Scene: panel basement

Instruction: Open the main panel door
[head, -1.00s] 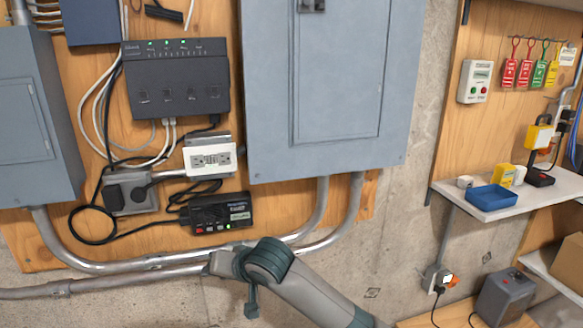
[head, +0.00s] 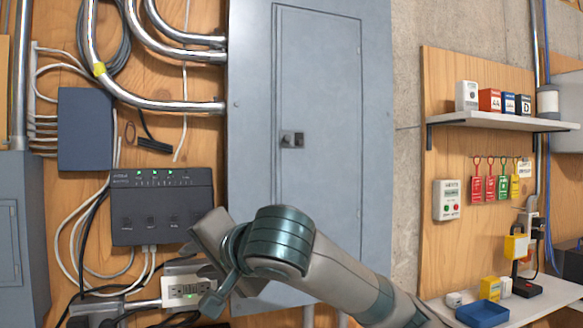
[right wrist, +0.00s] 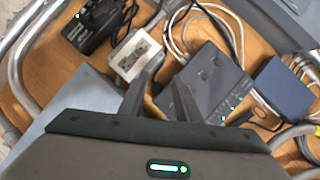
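The main panel (head: 250,60) is a tall grey metal cabinet in the middle of the head view. Its door (head: 325,85) is flush in the front and looks shut. A small dark latch (head: 291,140) sits near the door's left edge. My right gripper (head: 198,260) is left of and below the latch, near the panel's lower left side, apart from the latch. Its dark fingers look spread and empty; they also show in the right wrist view (right wrist: 122,80). My right forearm hides the door's lower part. My left gripper is not in view.
A dark network box (head: 162,205) and a white outlet (head: 186,290) are on the wood board near my right gripper. Metal conduits (head: 160,98) run at upper left. A shelf (head: 500,122) and hanging tags stand at right.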

